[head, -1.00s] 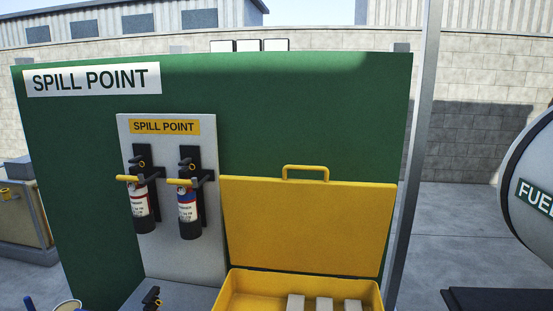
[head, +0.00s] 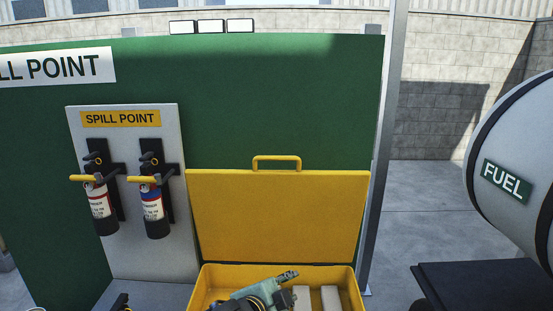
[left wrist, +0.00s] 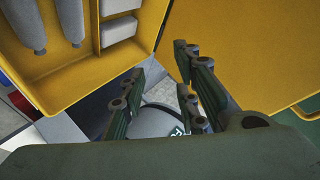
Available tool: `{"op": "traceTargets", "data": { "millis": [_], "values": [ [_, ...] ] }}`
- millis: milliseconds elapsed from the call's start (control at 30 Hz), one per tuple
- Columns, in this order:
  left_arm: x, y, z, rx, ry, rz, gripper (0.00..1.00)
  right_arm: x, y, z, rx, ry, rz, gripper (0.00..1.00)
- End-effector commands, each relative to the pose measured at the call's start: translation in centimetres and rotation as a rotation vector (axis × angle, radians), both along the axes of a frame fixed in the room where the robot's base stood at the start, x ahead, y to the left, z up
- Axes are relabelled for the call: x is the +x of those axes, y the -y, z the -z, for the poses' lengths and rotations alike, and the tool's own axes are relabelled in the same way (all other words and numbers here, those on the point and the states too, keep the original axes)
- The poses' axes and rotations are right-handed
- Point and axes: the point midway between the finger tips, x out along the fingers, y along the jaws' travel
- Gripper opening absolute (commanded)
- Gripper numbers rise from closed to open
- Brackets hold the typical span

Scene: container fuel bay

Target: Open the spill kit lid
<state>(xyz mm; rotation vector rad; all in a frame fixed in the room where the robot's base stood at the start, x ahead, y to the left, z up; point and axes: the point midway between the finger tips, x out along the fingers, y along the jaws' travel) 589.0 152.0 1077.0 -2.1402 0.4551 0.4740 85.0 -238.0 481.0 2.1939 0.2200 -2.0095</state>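The yellow spill kit (head: 197,293) stands open in front of the green panel. Its yellow lid (head: 275,215) is raised nearly upright, with its yellow handle (head: 277,160) at the top. My left gripper (head: 289,275) shows at the bottom of the head view, in front of the open box and covering part of its contents. In the left wrist view, the left gripper (left wrist: 165,85) has its fingers apart with nothing between them. The box (left wrist: 70,95) is at upper left there and the lid (left wrist: 250,50) at right.
Pale blocks (head: 331,298) lie inside the box. Two extinguishers (head: 152,205) hang on a grey board (head: 125,245) left of the lid. A grey post (head: 382,150) stands right of the panel.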

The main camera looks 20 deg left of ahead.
Motion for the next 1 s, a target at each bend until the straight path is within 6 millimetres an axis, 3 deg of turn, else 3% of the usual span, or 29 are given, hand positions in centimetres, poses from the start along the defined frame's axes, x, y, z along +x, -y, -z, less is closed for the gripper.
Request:
{"op": "traceTargets", "data": {
  "millis": [33, 200, 300, 433, 600, 767, 1000],
  "values": [
    [2.3, -0.6, -3.1, 0.069, 0.079, 0.031, 0.29, 0.0, 0.0, 0.0, 0.000, 0.001, 0.000, 0.40],
    [7.8, -2.7, -12.1, 0.280, 0.289, 0.110, 0.29, 0.1, 0.0, -0.1, 0.000, 0.002, 0.000, 0.40],
    [9.9, -4.5, -17.1, 0.389, 0.388, 0.127, 0.29, 0.2, 0.0, -0.1, 0.001, 0.004, 0.001, 0.40],
    [11.5, -6.7, -22.1, 0.494, 0.476, 0.129, 0.29, 0.3, 0.0, -0.1, 0.001, 0.005, 0.001, 0.40],
    [12.2, -8.1, -25.0, 0.553, 0.522, 0.126, 0.29, 0.3, -0.1, -0.2, 0.001, 0.006, 0.001, 0.40],
    [13.6, -8.0, -25.4, 0.556, 0.526, 0.126, 0.29, 0.3, -0.3, -0.9, 0.003, 0.005, 0.002, 0.40],
    [17.2, -7.5, -25.2, 0.555, 0.524, 0.124, 0.29, 0.3, -0.5, -2.4, 0.006, 0.006, 0.003, 0.40]
  ]
}}
